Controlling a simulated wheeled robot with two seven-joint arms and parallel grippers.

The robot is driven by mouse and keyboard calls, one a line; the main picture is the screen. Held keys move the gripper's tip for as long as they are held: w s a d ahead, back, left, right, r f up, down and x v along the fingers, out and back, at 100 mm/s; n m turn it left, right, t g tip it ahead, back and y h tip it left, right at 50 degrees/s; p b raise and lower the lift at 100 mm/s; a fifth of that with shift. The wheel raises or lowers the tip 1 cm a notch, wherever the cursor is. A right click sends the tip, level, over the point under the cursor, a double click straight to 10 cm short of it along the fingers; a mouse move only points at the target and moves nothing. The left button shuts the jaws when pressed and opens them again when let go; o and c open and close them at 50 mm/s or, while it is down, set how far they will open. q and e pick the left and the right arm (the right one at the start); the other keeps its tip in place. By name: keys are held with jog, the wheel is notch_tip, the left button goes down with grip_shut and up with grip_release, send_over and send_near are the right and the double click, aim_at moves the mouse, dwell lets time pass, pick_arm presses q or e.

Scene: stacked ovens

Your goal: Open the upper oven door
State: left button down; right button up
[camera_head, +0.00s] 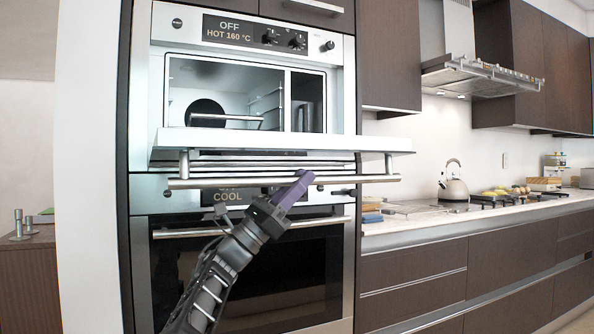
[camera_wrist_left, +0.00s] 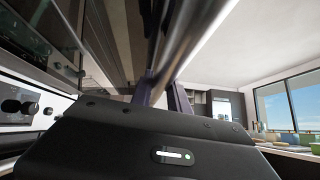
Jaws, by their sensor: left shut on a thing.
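The upper oven door (camera_head: 270,142) is swung down and out, seen almost edge-on, and the oven cavity (camera_head: 235,95) shows above it. Its handle bar (camera_head: 225,183) runs below the door's front edge. My left gripper (camera_head: 300,180) is shut on the handle bar, right of its middle. In the left wrist view the bar (camera_wrist_left: 188,38) passes between the purple fingers (camera_wrist_left: 165,93). My right gripper is not in view.
The lower oven (camera_head: 250,270) is closed below, with its own handle (camera_head: 180,232). A counter (camera_head: 450,222) with a kettle (camera_head: 453,182) and hob stands to the right. A brown cabinet (camera_head: 30,270) is at the far left.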

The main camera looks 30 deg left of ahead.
pick_arm(q)
jog(key=shift+f+m, duration=0.3)
jog(key=shift+g+h, duration=0.3)
jog(key=c, duration=1.3)
grip_release()
jog(key=shift+s+a+f+b, duration=0.15)
jog(key=shift+a+f+b, duration=0.1)
jog(key=shift+f+b, duration=0.15)
jog(key=b+v, duration=0.1)
jog(key=v, duration=0.5)
jog(key=shift+s+a+f+b, duration=0.15)
jog(key=shift+s+f+b, duration=0.15)
jog(key=shift+b, duration=0.1)
